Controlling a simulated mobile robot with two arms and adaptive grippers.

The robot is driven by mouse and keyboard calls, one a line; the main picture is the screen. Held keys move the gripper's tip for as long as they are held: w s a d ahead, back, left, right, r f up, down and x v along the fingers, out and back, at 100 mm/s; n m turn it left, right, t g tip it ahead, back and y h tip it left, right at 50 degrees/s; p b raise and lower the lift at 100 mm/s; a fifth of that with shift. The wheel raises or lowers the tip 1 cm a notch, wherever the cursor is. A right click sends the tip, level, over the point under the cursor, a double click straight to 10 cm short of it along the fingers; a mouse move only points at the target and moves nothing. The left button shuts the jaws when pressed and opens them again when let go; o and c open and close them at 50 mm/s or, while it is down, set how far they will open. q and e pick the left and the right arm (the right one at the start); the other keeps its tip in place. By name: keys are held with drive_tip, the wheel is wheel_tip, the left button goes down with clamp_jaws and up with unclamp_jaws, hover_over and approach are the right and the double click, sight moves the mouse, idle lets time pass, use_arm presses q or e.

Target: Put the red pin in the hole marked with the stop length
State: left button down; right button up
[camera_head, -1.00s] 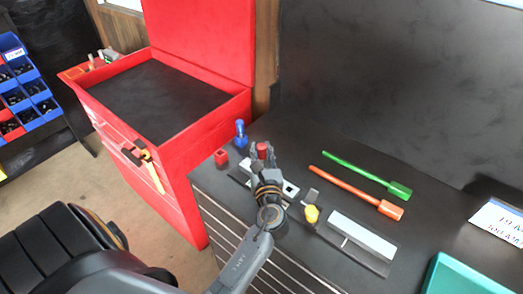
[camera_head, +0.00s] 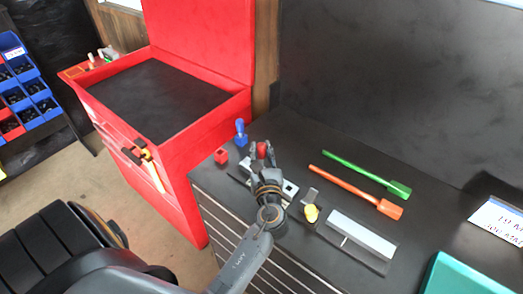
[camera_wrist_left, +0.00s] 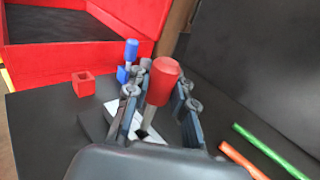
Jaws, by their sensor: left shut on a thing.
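My left gripper (camera_head: 262,156) is shut on the red pin (camera_head: 262,149) above the dark bench top. In the left wrist view the pin's red head (camera_wrist_left: 163,80) stands up between the fingers, slightly tilted, with a grey shank below it. A pale block with dark holes (camera_head: 290,188) lies under and beside the gripper, and it also shows in the left wrist view (camera_wrist_left: 118,110). The fingers hide much of the block and the pin's lower end, so I cannot tell whether the pin is in a hole. My right gripper is not in view.
A red block (camera_head: 221,156) and a blue pin (camera_head: 240,133) stand left of the gripper.

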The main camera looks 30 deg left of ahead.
sight(262, 161)
use_arm(q)
drive_tip(key=shift+f+b, duration=0.5)
drive_tip(key=shift+f, duration=0.2)
drive_tip(key=shift+f+b, duration=1)
drive_tip(key=shift+f, duration=0.3)
drive_tip(key=c, duration=1.1)
unclamp_jaws()
drive_tip(key=shift+o, duration=0.2)
drive_tip(key=v, duration=0.7)
drive_tip(key=shift+s+d, duration=0.15)
drive_tip(key=shift+s, duration=0.05)
